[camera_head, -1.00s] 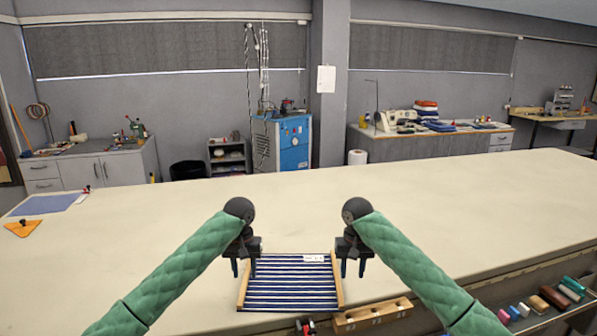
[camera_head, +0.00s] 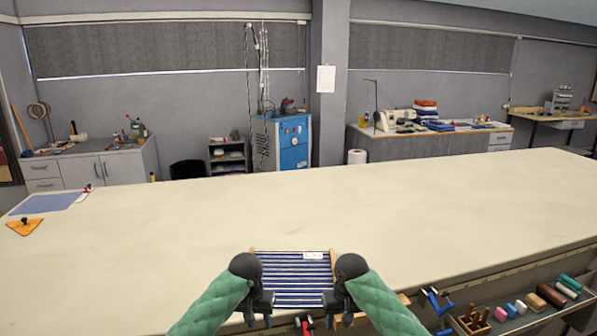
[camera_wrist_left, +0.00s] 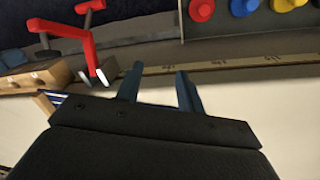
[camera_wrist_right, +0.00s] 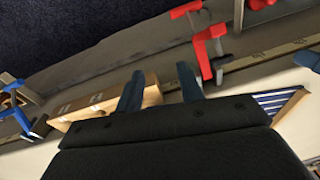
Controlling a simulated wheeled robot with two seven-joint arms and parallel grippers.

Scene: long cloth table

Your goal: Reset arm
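My left gripper (camera_head: 258,318) is at the near edge of the table, over the left front corner of a blue-and-white striped panel (camera_head: 293,275) with wooden side bars. In the left wrist view its two fingers (camera_wrist_left: 158,88) stand apart with nothing between them. My right gripper (camera_head: 339,318) is over the panel's right front corner. In the right wrist view its fingers (camera_wrist_right: 160,92) are also apart and empty. The panel lies flat on the cream table (camera_head: 150,240), its front part partly hidden by my grippers.
A red clamp (camera_head: 305,325) sits at the table's near edge between my grippers; it also shows in the right wrist view (camera_wrist_right: 208,42). A wooden box (camera_wrist_right: 105,100) is beside it. A blue clamp (camera_head: 437,302) and a tray (camera_head: 540,318) of coloured items are at right. The table's middle is clear.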

